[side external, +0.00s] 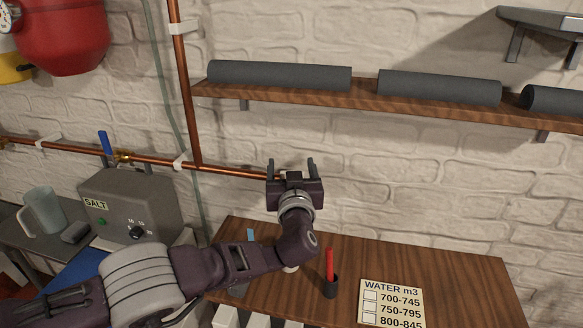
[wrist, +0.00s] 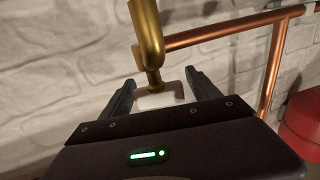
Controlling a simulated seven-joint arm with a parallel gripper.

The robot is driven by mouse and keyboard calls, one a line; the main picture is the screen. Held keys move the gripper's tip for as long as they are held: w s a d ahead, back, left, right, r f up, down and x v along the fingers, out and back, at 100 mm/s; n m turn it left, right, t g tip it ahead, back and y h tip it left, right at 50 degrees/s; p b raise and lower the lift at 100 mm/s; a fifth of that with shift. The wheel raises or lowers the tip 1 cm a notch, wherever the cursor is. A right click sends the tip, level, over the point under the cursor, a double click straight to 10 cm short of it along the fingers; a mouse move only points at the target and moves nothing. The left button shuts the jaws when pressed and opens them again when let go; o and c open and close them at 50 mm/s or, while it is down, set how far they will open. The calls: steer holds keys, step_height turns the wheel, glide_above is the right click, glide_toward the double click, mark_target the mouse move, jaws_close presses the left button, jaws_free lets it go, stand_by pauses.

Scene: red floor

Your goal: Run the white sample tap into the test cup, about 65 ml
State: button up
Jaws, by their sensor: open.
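The sample tap shows in the wrist view as a brass body (wrist: 147,35) with a white handle (wrist: 160,98) below its stem. My gripper (wrist: 161,88) is open, with one finger on each side of the white handle; I cannot tell whether either finger touches it. In the side view my gripper (side external: 292,168) is at the right end of the copper pipe, fingers pointing up, and hides the tap. A small pale thing (side external: 290,269) shows under my arm on the wooden counter; I cannot tell whether it is the test cup. No water is visible.
The wooden counter (side external: 450,265) holds a red pen in a dark holder (side external: 330,280) and a WATER card (side external: 391,303). A shelf (side external: 365,98) with grey rolls is above. At left are a SALT box (side external: 130,205), a clear jug (side external: 45,210) and a blue-handled valve (side external: 105,143).

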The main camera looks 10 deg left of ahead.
steer(key=v, duration=1)
steer(key=x, duration=0.7)
steer(key=c, duration=1.4)
steer(key=shift+o, duration=0.2)
steer(key=shift+w+m+h, duration=0.1)
steer(key=shift+m+h, duration=0.4)
steer(key=shift+h, duration=0.2)
steer(key=m+h, duration=0.2)
steer(key=h, duration=0.1)
steer(key=shift+t+h, duration=0.4)
steer(key=shift+m, duration=0.3)
